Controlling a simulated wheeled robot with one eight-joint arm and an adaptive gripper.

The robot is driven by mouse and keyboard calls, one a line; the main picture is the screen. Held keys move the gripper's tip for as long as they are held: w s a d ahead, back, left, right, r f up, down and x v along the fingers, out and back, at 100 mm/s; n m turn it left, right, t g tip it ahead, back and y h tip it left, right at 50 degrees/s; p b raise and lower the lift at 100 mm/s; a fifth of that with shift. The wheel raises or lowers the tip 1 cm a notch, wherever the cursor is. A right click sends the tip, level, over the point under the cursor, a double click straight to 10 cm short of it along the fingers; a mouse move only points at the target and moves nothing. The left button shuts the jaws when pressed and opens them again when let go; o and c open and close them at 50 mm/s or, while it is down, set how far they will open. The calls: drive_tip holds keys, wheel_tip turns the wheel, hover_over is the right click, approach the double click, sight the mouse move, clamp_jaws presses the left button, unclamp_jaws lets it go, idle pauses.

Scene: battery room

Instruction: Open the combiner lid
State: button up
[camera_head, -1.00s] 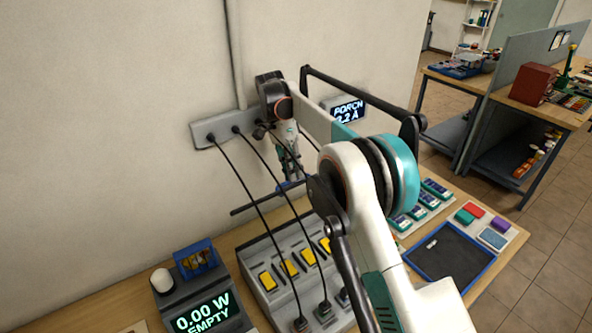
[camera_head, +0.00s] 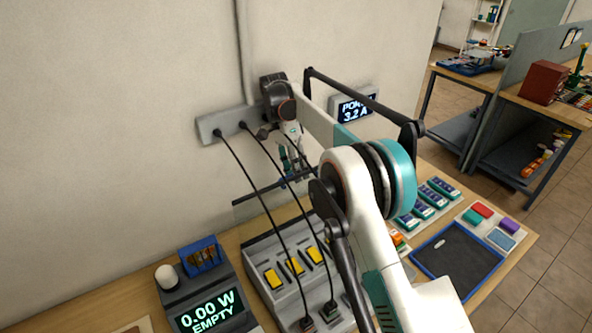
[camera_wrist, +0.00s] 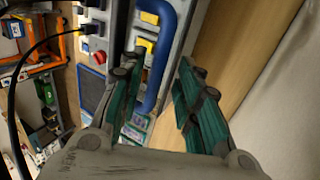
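The combiner (camera_head: 262,258) is a grey box with yellow switches and dark cables plugged in along its front, on the bench in the head view. A dark bar (camera_head: 258,194) runs above its back edge. It looks like the edge of the raised, partly see-through lid, but its angle is hard to judge. A blue curved handle (camera_wrist: 163,62) shows in the wrist view. My gripper (camera_wrist: 160,68) is open, with one green finger on each side of the handle. I cannot tell whether a finger touches it. In the head view my gripper (camera_head: 293,172) is behind the combiner, partly hidden by my arm.
Cables hang from a grey wall socket strip (camera_head: 232,124) across the combiner. A meter reading 0.00 W EMPTY (camera_head: 212,312) stands at left. A black tray with a blue rim (camera_head: 462,302) and colored blocks lie at right. A wall display (camera_head: 355,106) is behind my arm.

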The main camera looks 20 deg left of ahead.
wheel_tip(320, 180, up, 10)
idle(0.6)
